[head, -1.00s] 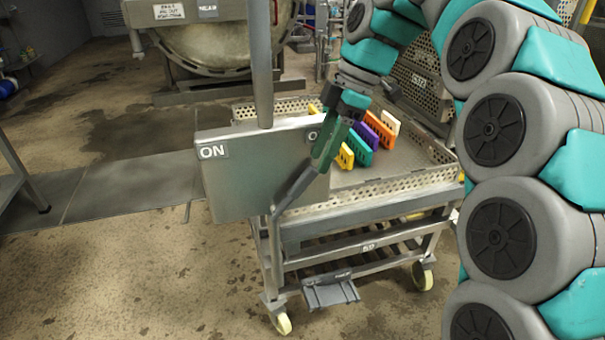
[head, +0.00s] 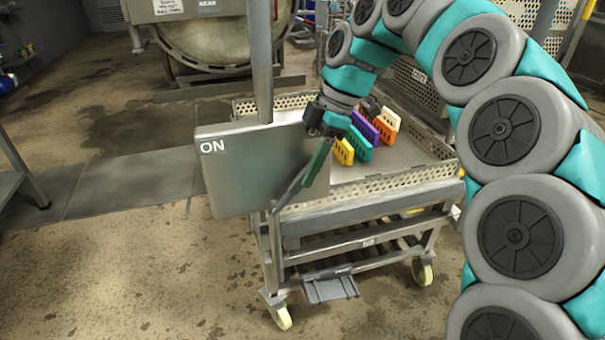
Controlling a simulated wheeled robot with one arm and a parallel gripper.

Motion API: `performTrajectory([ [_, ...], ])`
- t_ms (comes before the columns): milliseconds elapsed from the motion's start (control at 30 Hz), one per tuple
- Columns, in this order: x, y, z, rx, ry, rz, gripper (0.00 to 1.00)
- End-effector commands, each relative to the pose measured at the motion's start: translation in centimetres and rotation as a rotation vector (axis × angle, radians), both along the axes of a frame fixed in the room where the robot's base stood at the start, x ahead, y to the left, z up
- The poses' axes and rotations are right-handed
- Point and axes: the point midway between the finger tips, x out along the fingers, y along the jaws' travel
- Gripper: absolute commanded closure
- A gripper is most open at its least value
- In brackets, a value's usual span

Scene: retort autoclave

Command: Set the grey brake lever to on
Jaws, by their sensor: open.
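The grey brake lever (head: 290,190) rises from a pivot at the near corner of a wheeled cart and leans up to the right. A green grip (head: 318,165) covers its upper part. Behind it is a grey metal plate (head: 240,185) with an ON label (head: 213,147) at its upper left. The lever points away from that label. My gripper (head: 330,125) is open at the top end of the green grip. It hides the plate's upper right corner, and I cannot tell whether its jaws touch the grip.
The cart's perforated tray (head: 400,180) holds several coloured slotted blocks (head: 365,135) just right of my gripper. A grey pedal (head: 330,288) hangs low at the cart's front. A vertical pole (head: 262,60) stands by the plate. The floor to the left is open.

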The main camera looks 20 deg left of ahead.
Motion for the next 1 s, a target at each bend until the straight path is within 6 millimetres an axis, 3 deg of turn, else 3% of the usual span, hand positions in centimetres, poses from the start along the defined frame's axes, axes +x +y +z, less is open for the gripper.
performTrajectory([
  [233, -0.4, 0.6, -1.8, 0.0, 0.001, 0.0, 0.5],
  [600, -0.5, 0.7, -2.1, 0.001, 0.001, 0.0, 0.5],
  [1000, -0.5, 0.7, -2.1, 0.0, 0.001, 0.0, 0.94],
])
